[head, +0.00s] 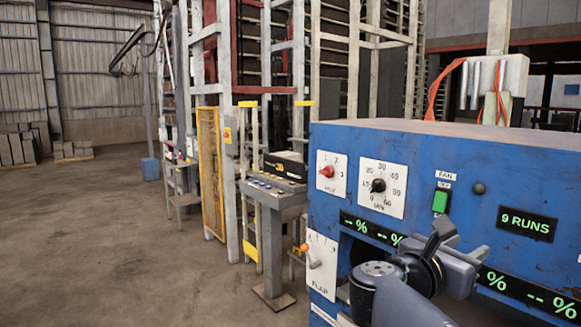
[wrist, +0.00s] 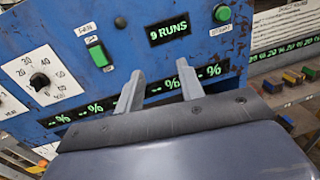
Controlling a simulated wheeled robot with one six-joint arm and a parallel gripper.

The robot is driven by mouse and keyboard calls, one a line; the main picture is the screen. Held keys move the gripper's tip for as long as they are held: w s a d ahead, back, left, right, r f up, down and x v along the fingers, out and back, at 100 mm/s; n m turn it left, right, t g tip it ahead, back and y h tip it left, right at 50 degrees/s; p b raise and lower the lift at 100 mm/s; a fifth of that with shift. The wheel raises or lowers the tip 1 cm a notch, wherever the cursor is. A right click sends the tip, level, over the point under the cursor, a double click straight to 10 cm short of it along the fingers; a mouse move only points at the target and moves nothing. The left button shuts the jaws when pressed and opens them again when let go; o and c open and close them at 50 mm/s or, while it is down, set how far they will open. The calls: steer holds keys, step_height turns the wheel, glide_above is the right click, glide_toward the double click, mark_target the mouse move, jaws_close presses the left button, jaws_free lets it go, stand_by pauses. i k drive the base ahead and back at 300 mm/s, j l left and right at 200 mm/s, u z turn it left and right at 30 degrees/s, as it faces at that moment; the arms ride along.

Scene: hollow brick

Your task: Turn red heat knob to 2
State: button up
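The red heat knob (head: 326,171) sits on a small white dial plate (head: 338,187) at the upper left of the blue machine's front in the head view. Its pointer setting is too small to read surely. The wrist view does not show the red knob; only part of a white plate (wrist: 10,104) shows at its left edge. My gripper (wrist: 159,84) is open and empty, its two fingers apart in front of the display strip. In the head view my gripper (head: 440,238) is low and right of the red knob, well apart from it.
Right of the red knob are a black-knobbed minute dial (head: 378,186) and a green fan switch (head: 440,202). Below is an orange-tipped flap lever (head: 306,249). A pedestal panel (head: 275,187) stands left; open floor lies beyond.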

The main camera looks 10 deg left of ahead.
mark_target(328, 172)
steer(key=i+j+u, duration=0.1)
steer(key=i+j, duration=0.5)
steer(key=i+j+u, duration=0.15)
steer(key=i+j, duration=0.4)
steer(key=i, duration=0.25)
